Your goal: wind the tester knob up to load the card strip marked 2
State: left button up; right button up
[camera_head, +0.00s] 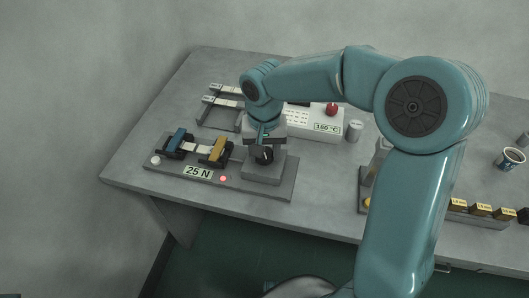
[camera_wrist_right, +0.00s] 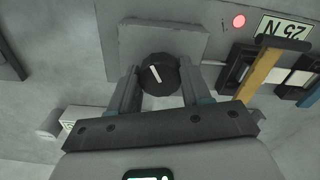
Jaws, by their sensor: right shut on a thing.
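The tester (camera_head: 170,166) is a grey base with a blue clamp (camera_head: 177,138), a yellow clamp (camera_head: 217,149) and a display (camera_head: 198,172) reading 25 N. A pale card strip (camera_head: 196,147) spans the two clamps; I cannot read its mark. A red light (camera_head: 223,179) glows beside the display. The black tester knob (camera_wrist_right: 157,73) with a white pointer line faces the right wrist camera. My right gripper (camera_wrist_right: 158,82) is shut on the knob, one finger on each side. In the head view the gripper (camera_head: 264,150) partly hides the knob. My left gripper is out of view.
Behind the tester is a rack (camera_head: 222,101) with pale strips. A white unit (camera_head: 312,123) shows 150 °C and has a red knob (camera_head: 331,109). A small cylinder (camera_head: 354,130), labelled blocks (camera_head: 480,209) and a cup (camera_head: 510,158) stand to the right.

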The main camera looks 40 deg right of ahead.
jog(key=shift+m, duration=1.2)
jog(key=shift+m+b, duration=0.3)
jog(key=o, duration=1.1)
jog(key=shift+c, duration=0.2)
jog(key=shift+r, duration=0.1)
notch_tip(320, 180, up, 16)
jog(key=p, duration=0.2)
jog(key=shift+p, duration=0.35)
jog(key=shift+r, duration=0.1)
